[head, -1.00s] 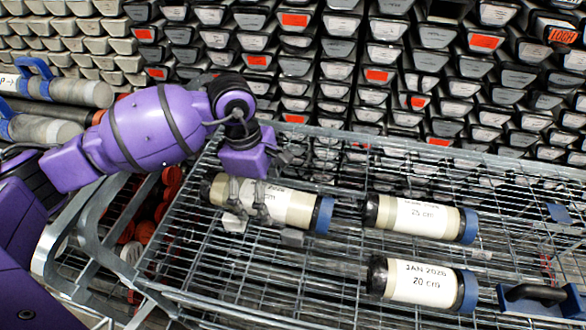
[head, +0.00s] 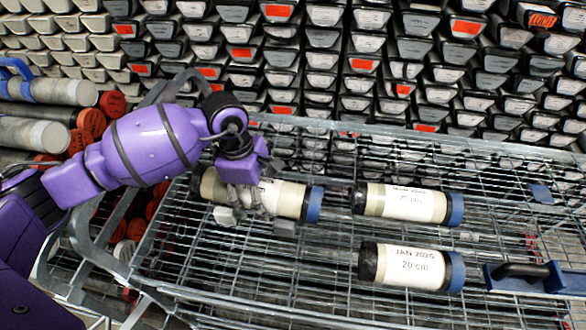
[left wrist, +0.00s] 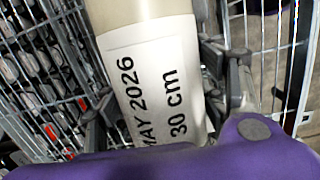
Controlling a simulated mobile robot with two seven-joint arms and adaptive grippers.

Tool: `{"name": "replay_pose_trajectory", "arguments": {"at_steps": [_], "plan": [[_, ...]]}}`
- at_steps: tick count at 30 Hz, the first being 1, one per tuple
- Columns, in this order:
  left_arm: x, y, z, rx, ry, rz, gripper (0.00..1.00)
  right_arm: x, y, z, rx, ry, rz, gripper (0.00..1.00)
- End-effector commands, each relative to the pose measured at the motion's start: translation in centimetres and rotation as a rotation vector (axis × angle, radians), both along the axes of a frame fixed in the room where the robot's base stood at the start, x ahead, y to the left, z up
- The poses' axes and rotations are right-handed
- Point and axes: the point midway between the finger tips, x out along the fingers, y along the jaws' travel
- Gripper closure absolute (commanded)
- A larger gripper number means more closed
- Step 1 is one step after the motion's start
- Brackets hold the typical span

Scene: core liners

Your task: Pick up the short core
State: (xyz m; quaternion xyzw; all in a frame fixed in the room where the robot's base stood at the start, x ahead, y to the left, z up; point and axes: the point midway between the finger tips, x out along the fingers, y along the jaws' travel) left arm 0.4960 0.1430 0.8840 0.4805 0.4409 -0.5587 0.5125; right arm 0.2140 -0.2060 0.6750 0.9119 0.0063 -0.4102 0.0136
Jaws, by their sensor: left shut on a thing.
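Three cream cores with black and blue ends lie on a wire-mesh cart (head: 330,280). My left gripper (head: 250,216) is shut on the left core (head: 290,197), with its fingers around the sides. In the left wrist view this core (left wrist: 150,65) is labelled "MAY 2026, 30 cm". The back right core (head: 408,203) has a label that is hard to read now. The front right core (head: 408,266) is labelled "20 cm" and looks shortest. Both right cores are clear of my gripper. I cannot tell whether the held core is off the mesh. My right gripper is not in view.
A blue tool with a black handle (head: 525,274) lies at the cart's right. Dense racks of core trays (head: 350,70) fill the back. Grey tubes (head: 45,120) with orange-red ends are stacked at the left. Bare mesh lies in front of the cores.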

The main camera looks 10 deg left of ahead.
Motion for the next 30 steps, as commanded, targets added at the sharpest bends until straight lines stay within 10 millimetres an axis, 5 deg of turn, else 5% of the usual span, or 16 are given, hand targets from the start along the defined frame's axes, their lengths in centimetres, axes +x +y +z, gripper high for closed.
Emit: {"name": "replay_pose_trajectory", "arguments": {"at_steps": [8,19,25,30], "plan": [[0.2,-0.1,0.3,-0.004,-0.006,0.000,0.97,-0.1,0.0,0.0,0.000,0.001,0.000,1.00],[0.2,0.0,1.1,-0.004,-0.008,0.000,0.97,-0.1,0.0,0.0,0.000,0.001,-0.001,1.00],[0.3,-0.1,3.6,-0.003,-0.010,-0.001,0.97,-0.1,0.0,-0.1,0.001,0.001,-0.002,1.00],[-2.0,-0.6,6.1,-0.003,-0.011,-0.004,0.97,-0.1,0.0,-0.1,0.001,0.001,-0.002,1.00]]}}
